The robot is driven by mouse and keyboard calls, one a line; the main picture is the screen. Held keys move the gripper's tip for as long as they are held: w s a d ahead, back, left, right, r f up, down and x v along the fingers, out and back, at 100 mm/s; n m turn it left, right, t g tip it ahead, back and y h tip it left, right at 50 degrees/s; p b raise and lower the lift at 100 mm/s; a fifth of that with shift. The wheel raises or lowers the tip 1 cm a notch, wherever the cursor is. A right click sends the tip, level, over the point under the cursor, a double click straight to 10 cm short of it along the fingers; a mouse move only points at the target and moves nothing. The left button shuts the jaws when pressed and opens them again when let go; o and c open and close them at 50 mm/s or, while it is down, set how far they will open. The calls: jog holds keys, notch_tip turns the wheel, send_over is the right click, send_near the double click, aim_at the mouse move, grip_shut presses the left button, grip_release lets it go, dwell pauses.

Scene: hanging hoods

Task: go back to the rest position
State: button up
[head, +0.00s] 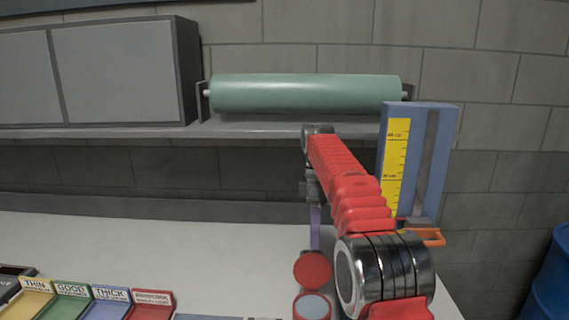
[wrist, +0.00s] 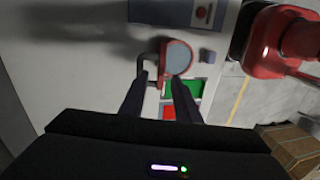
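My gripper shows in the wrist view (wrist: 158,80) as two dark fingers with a gap between them, and I see nothing held. Beyond the fingertips is a round, red-rimmed item with a grey-blue face (wrist: 179,58). In the head view my red arm reaches away over the worktop (head: 230,240) toward the shelf, and its far end hangs above the worktop's back part. The fingertips are not clear there. The arm is stretched out.
A green roll (head: 305,93) lies on the wall shelf (head: 250,131), beside a grey cabinet (head: 125,70). A blue stand with a yellow scale (head: 397,165) is right of my arm. Coloured labelled trays (head: 110,295) are front left. A blue drum (head: 555,280) stands far right.

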jog(key=shift+s+d+r, duration=0.15)
jog(key=shift+s+r, duration=0.25)
jog(key=shift+r, duration=0.15)
jog(key=s+d+r+m+t, duration=0.2)
jog(key=s+r+m, duration=0.2)
jog(key=s, duration=0.4)
jog(key=s+d+r+m+t, duration=0.25)
jog(key=s+m, duration=0.25)
jog(key=s, duration=0.4)
jog(key=s+d+f+m+t, duration=0.1)
jog(key=s+f+m, duration=0.3)
jog(key=s, duration=0.5)
jog(key=s+d+f+m+t, duration=0.1)
jog(key=s+f+m+t, duration=0.1)
jog(key=s+f, duration=0.4)
jog(key=s+m, duration=0.1)
jog(key=s, duration=0.3)
jog(key=shift+d+m, duration=0.4)
